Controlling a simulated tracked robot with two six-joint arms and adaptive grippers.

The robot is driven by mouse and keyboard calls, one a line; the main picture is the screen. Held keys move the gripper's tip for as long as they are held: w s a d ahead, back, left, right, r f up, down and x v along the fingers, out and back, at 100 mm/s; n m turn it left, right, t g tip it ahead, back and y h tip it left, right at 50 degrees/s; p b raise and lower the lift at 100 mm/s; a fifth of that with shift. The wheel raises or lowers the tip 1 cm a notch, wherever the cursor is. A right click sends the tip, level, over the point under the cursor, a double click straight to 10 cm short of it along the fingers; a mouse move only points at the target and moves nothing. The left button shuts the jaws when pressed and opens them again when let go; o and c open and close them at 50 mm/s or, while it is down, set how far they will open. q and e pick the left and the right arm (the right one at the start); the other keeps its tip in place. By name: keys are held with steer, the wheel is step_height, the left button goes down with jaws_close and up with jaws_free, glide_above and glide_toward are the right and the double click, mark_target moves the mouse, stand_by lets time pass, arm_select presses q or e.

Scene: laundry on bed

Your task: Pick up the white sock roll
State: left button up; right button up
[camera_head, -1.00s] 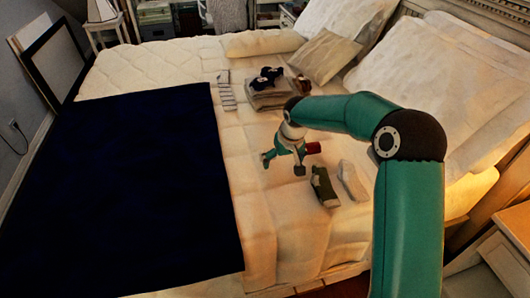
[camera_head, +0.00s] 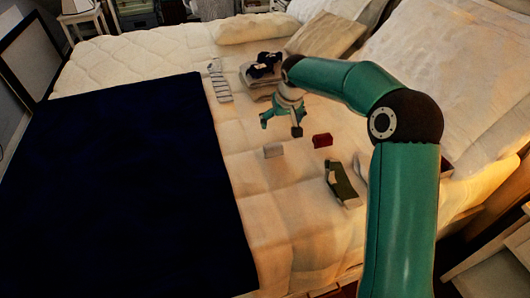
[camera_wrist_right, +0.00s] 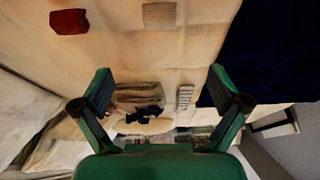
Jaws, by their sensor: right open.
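The white sock roll (camera_head: 273,150) looks like a small pale beige block. It lies on the bed, just below my right gripper in the head view. In the right wrist view the roll (camera_wrist_right: 159,15) is at the top edge, beyond the fingertips. My right gripper (camera_head: 281,127) is open and empty, pointing down above the bed. Its two spread fingers (camera_wrist_right: 160,75) show clearly in the wrist view, with nothing between them at the tips. The gripper and roll look apart. My left gripper is in neither view.
A dark red roll (camera_head: 322,140) lies right of the white one. A green-grey sock pair (camera_head: 341,184) lies nearer. A folded stack (camera_head: 263,92) with dark blue socks and a striped sock (camera_head: 220,82) lie farther back. A dark navy blanket (camera_head: 130,180) covers the left side.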

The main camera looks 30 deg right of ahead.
steer(key=f, duration=0.1)
glide_above(273, 144)
steer(key=s+a, duration=0.1)
steer(key=s, duration=0.1)
steer(key=f, duration=0.9)
steer(key=shift+s+a+f+p, duration=0.15)
steer(key=shift+s+f+p, duration=0.05)
steer(key=shift+f+p, duration=0.1)
steer(key=shift+d+p+x, duration=0.15)
steer(key=shift+p+x, duration=0.15)
steer(key=shift+x, duration=1.2)
steer(key=shift+d+p+x, duration=0.2)
steer(key=shift+p+x, duration=0.05)
steer(key=shift+x, duration=1.25)
steer(key=shift+r, duration=0.1)
steer(key=c, duration=1)
